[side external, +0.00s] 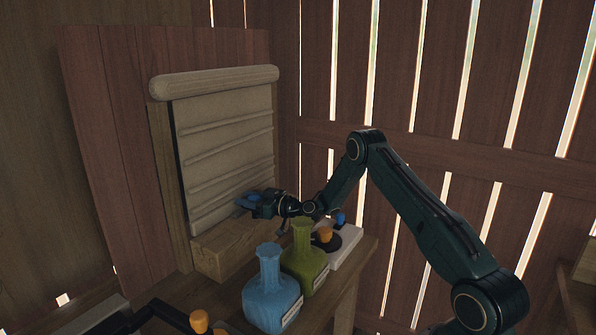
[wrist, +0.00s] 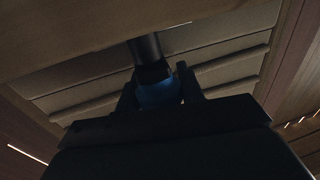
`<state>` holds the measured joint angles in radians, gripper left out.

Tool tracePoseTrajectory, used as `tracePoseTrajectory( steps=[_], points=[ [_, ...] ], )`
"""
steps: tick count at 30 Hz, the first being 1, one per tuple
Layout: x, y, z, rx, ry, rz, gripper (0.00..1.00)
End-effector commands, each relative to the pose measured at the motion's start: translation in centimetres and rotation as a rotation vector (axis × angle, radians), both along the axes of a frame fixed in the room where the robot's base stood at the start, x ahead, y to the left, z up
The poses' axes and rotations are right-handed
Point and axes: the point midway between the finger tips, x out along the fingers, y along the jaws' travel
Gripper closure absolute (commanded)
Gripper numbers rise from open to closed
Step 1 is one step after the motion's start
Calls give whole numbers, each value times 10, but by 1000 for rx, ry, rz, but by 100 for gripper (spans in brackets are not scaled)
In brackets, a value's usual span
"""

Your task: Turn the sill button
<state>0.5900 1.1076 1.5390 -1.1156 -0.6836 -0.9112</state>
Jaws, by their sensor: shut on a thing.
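The wooden sill (side external: 228,246) juts out below a beige slatted shutter (side external: 222,140) in a wooden frame. My gripper (side external: 252,203) is in front of the lower shutter, just above the sill. In the wrist view my gripper (wrist: 158,90) has its two dark fingers on either side of a rounded blue button (wrist: 157,94), shut on it.
A blue vase (side external: 270,296) and a green vase (side external: 304,262) stand close below my arm. Behind them is a white base (side external: 346,252) with an orange knob (side external: 325,234) and a small blue part. A dark lever with an orange knob (side external: 198,321) is front left.

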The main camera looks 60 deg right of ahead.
Motion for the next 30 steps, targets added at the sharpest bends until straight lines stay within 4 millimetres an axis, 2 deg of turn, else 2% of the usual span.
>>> tracePoseTrajectory(
  steps=[1,2,3,17,23,30],
  points=[
    [0,0,0,0,0,0,85],
    [0,0,0,0,0,0,58],
    [0,0,0,0,0,0,53],
    [-5,-1,0,1,1,1,53],
    [-19,-4,-1,2,2,0,53],
    [-49,-10,0,3,2,-3,53]
  ],
)
